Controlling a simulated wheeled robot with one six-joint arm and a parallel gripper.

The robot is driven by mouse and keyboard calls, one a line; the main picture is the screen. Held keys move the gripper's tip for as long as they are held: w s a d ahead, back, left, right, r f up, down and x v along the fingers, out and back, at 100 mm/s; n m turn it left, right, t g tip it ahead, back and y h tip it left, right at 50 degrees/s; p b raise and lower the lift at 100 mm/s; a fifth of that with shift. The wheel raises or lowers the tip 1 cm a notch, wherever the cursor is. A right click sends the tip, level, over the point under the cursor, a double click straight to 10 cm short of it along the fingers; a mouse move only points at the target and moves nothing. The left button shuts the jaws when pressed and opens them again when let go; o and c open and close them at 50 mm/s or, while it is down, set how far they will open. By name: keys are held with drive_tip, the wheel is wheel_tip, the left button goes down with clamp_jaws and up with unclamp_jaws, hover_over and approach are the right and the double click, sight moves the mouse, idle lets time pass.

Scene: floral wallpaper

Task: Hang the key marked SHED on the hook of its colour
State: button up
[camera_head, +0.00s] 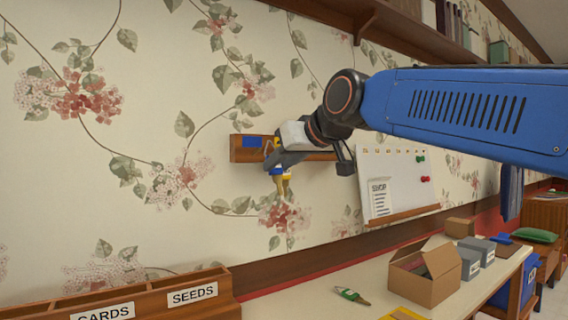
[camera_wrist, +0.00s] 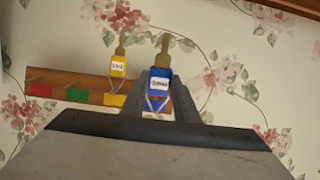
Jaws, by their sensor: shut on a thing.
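A key with a blue tag (camera_wrist: 158,84) is held between the fingers of my gripper (camera_wrist: 168,108). Its label is too small to read surely. It also shows in the head view, a sliver of blue tag (camera_head: 275,170) below my gripper (camera_head: 272,160). The wooden hook rack (camera_head: 238,153) is on the wall right behind the gripper. A blue patch (camera_head: 252,141) shows near its left end. The wrist view shows red (camera_wrist: 40,90), green (camera_wrist: 77,95) and yellow (camera_wrist: 113,100) patches. Whether the blue key's loop touches a hook is hidden.
A yellow-tagged key (camera_wrist: 118,67) hangs at the rack beside the blue one. A green-tagged key (camera_head: 350,295) lies on the bench (camera_head: 318,287). A shelf is above.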

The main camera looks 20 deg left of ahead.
drive_tip(key=r+x, duration=0.1)
drive_tip(key=x, duration=0.6)
drive_tip(key=shift+w+a+r, duration=0.2)
drive_tip(key=shift+w+a, duration=0.15)
drive_tip(key=shift+a, duration=0.1)
idle(0.6)
idle(0.6)
drive_tip(key=o, duration=1.1)
